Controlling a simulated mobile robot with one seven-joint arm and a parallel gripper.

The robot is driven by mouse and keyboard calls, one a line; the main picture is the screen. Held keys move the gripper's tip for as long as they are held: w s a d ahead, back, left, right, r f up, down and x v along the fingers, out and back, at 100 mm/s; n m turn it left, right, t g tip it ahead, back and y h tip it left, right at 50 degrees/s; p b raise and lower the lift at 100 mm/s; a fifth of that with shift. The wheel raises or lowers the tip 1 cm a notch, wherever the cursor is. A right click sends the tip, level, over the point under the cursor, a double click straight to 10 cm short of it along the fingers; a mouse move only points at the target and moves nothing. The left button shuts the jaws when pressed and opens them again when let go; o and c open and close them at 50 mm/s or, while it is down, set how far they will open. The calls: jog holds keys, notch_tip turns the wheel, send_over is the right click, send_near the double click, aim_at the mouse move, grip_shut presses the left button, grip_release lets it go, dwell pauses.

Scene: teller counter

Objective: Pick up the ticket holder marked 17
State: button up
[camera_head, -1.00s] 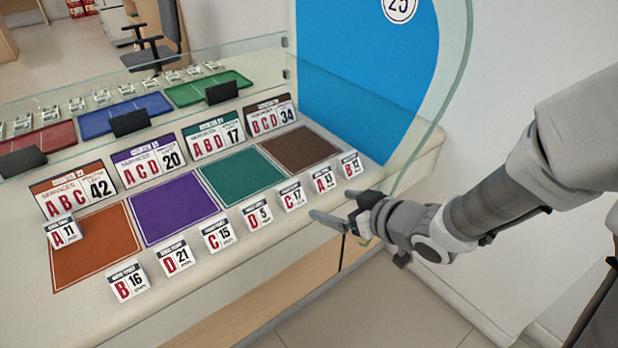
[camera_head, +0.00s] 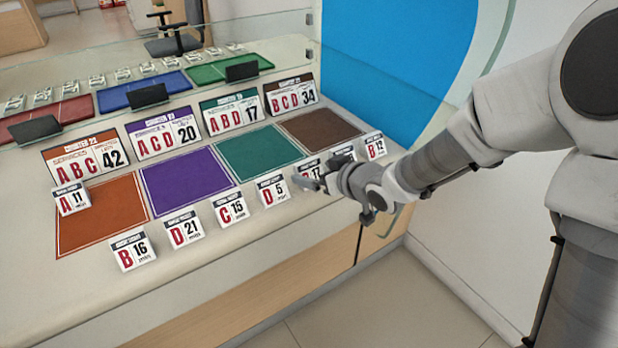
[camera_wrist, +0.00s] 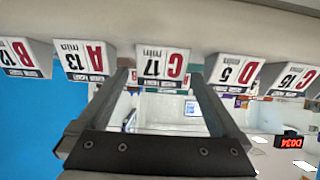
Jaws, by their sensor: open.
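The ticket holder marked C 17 (camera_head: 312,167) is a small white wedge with a dark header, in the front row on the counter. My gripper (camera_head: 310,181) covers its lower part in the head view. In the wrist view the C 17 holder (camera_wrist: 162,66) appears upside down, straight ahead between the two fingertips. My gripper (camera_wrist: 160,80) is open and empty, with a finger towards each side of the holder. I cannot tell whether the fingertips touch it.
Holder D 5 (camera_head: 272,190) stands to the left and A 13 (camera_wrist: 85,60) to the other side, both close by. A larger sign reading ABD 17 (camera_head: 231,112) stands behind the green mat (camera_head: 256,152). A glass screen rises behind the signs.

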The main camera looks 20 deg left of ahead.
aim_at(311, 171)
jog(key=shift+b+x, duration=0.35)
jog(key=shift+x, duration=1.15)
jog(key=c, duration=1.2)
jog(key=shift+c, duration=0.2)
